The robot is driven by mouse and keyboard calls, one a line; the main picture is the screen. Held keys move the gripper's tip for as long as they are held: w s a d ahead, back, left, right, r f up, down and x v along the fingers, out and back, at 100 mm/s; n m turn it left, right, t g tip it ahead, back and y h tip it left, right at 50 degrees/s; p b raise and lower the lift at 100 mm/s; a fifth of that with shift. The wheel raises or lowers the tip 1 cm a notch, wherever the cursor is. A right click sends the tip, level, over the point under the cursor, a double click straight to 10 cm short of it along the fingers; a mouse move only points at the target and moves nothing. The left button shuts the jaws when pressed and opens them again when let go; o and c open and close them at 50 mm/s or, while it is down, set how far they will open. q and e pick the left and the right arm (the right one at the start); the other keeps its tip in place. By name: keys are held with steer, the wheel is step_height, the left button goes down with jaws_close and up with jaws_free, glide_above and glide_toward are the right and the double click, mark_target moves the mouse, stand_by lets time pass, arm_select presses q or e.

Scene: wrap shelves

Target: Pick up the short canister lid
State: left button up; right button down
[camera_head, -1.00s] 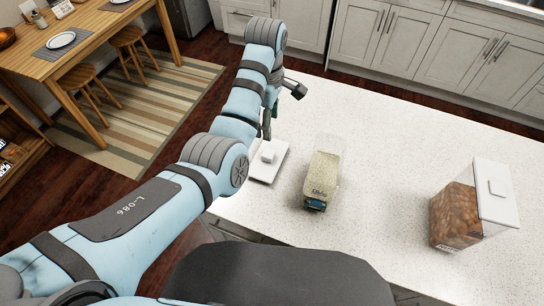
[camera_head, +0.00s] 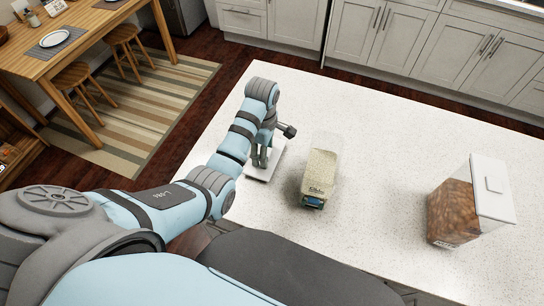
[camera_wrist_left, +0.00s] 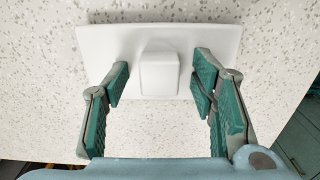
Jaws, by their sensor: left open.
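The short canister lid is a flat white plate (camera_head: 258,175) with a raised block-shaped knob, lying on the countertop. In the left wrist view the lid (camera_wrist_left: 105,45) is seen from above, with its knob (camera_wrist_left: 160,73) near the middle. My left gripper (camera_head: 262,160) is just over the lid and hides part of it in the head view. In the left wrist view the gripper (camera_wrist_left: 163,75) is open, with one finger on each side of the knob and a gap on both sides. My right gripper is not in view.
A clear canister (camera_head: 321,180) with a pale filled bag inside stands right of the lid. A lidded canister of brown contents (camera_head: 455,212) stands farther right. The speckled white counter (camera_head: 390,150) between and behind them is clear.

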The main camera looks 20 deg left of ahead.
arm_select(q)
steer(key=shift+d, duration=0.1)
jaws_close()
steer(key=shift+r, duration=0.1)
